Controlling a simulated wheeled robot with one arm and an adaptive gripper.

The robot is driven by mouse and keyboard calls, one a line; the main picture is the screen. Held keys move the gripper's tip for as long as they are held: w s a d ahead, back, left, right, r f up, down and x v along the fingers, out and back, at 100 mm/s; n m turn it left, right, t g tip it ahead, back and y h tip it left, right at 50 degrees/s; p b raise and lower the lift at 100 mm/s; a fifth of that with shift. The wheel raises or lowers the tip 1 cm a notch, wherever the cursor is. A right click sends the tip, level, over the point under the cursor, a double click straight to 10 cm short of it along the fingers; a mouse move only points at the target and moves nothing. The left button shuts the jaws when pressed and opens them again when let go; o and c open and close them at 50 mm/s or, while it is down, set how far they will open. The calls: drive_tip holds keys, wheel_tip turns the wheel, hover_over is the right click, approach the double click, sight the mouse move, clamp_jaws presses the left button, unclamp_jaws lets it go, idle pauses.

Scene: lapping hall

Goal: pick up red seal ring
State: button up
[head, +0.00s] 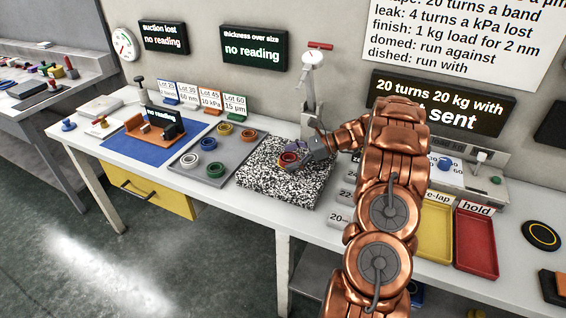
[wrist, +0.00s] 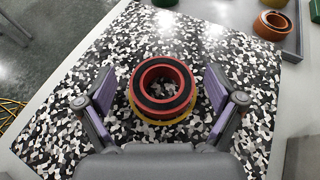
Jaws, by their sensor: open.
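The red seal ring (wrist: 162,64) has a black band on its top face. In the wrist view it sits over a yellow ring or rim (wrist: 162,117) on a black-and-white speckled block. My gripper (wrist: 163,98) is open, with a purple-padded finger on either side of the ring and gaps on both sides. In the head view the red ring (head: 288,158) shows on the speckled block, partly hidden by my gripper (head: 296,157).
The speckled block (head: 270,190) stands on a long white table. A grey tray (head: 214,165) with several coloured rings lies to its left. A gauge stand (head: 310,90) rises behind. A yellow tray (head: 434,228) and a red tray (head: 476,243) lie to the right.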

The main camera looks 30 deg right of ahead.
drive_tip(key=c, duration=1.3)
